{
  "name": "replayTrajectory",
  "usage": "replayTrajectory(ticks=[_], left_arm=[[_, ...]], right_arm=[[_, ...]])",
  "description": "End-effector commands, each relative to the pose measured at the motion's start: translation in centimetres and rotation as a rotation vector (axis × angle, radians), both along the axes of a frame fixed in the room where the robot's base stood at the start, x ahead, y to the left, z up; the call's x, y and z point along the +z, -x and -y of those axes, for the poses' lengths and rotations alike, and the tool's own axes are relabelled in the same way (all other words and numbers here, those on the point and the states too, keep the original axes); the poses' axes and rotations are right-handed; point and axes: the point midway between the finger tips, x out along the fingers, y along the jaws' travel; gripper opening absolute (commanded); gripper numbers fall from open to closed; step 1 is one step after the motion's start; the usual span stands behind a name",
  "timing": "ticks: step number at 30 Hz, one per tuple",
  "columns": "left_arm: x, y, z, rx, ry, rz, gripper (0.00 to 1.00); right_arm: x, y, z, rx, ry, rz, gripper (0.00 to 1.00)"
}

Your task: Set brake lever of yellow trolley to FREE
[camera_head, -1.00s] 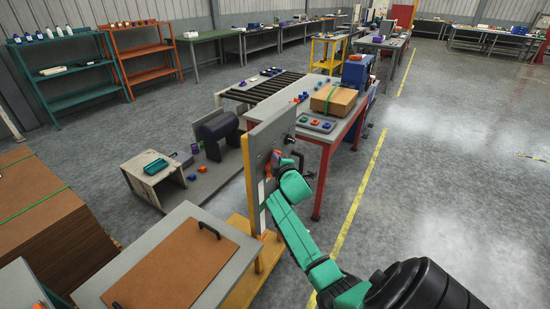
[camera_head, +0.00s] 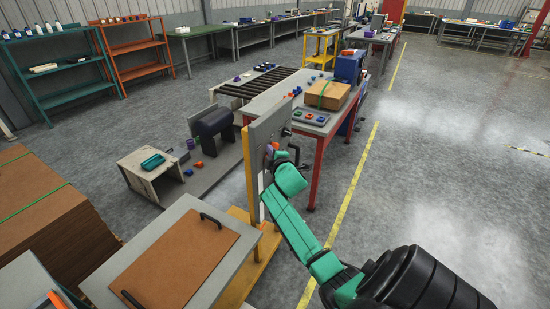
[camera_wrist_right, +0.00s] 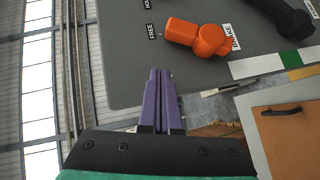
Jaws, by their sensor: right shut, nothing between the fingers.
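The yellow trolley (camera_head: 256,248) stands in the lower middle of the head view, with an upright grey panel (camera_head: 261,128). In the right wrist view, an orange lever (camera_wrist_right: 182,32) is on the grey panel. Its thick arm points left from its round hub toward the FREE label (camera_wrist_right: 152,32); the BRAKE label (camera_wrist_right: 232,37) is beside the hub. My right gripper (camera_wrist_right: 159,74) is shut and empty, its purple fingers below the lever and apart from it in that view. In the head view my green right arm reaches the panel's right face and partly hides the lever. My left gripper is not in view.
A black handle (camera_wrist_right: 287,18) is on the same panel, right of the orange lever. A tray with a brown board and black handle (camera_head: 210,220) lies left of the panel. A red-legged workbench (camera_head: 317,158) stands behind. Open floor lies to the right.

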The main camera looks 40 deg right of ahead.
Motion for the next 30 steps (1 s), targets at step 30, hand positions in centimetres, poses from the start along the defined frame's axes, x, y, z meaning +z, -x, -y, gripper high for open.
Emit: replayTrajectory(ticks=[30], left_arm=[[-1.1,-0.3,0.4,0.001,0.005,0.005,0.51]], right_arm=[[2.8,7.2,-3.3,0.001,-0.001,-0.001,0.00]])
